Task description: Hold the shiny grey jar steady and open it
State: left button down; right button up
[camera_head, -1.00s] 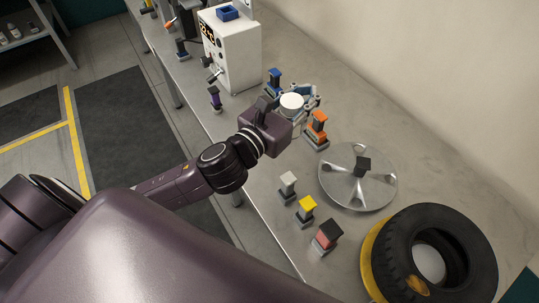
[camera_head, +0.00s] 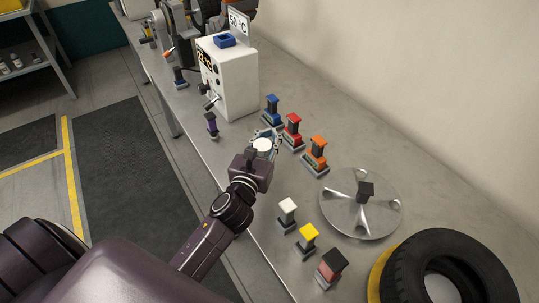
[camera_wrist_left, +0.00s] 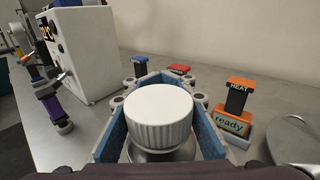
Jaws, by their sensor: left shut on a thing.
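The jar has a ribbed white lid (camera_wrist_left: 159,115), and a bit of its shiny grey body (camera_wrist_left: 160,154) shows just under the lid in the left wrist view. In the head view the white lid (camera_head: 262,145) shows at the tip of my left arm. My left gripper (camera_head: 266,142) is shut on the jar, with a blue-padded finger on each side of it. In the left wrist view the gripper (camera_wrist_left: 160,118) hides the jar's lower part, so I cannot tell whether it touches the table. My right gripper is not in view.
Blue (camera_head: 272,110), red (camera_head: 292,131) and orange (camera_head: 315,154) posts stand behind the jar. White, yellow and dark red posts stand nearer, by a metal disc (camera_head: 340,206) and a tyre (camera_head: 395,275). A white heater box (camera_head: 238,80) is at the back left.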

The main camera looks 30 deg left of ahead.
pick_arm(q)
jog(key=shift+f+b, duration=0.85)
jog(key=shift+f, duration=2.1)
jog(key=shift+f, duration=0.1)
jog(key=shift+f, duration=0.15)
jog(key=c, duration=1.6)
grip_release()
jog(key=shift+r, duration=0.25)
jog(key=shift+s+d+f, duration=0.1)
jog(key=shift+s+f, duration=0.05)
jog(key=shift+s, duration=0.15)
jog(key=s, duration=0.3)
jog(key=s+d+b, duration=0.1)
jog(key=s, duration=0.3)
jog(key=s+b, duration=0.1)
jog(key=s, duration=0.3)
jog(key=shift+s+d+r, duration=0.15)
jog(key=shift+d+r, duration=0.15)
jog(key=shift+r, duration=0.05)
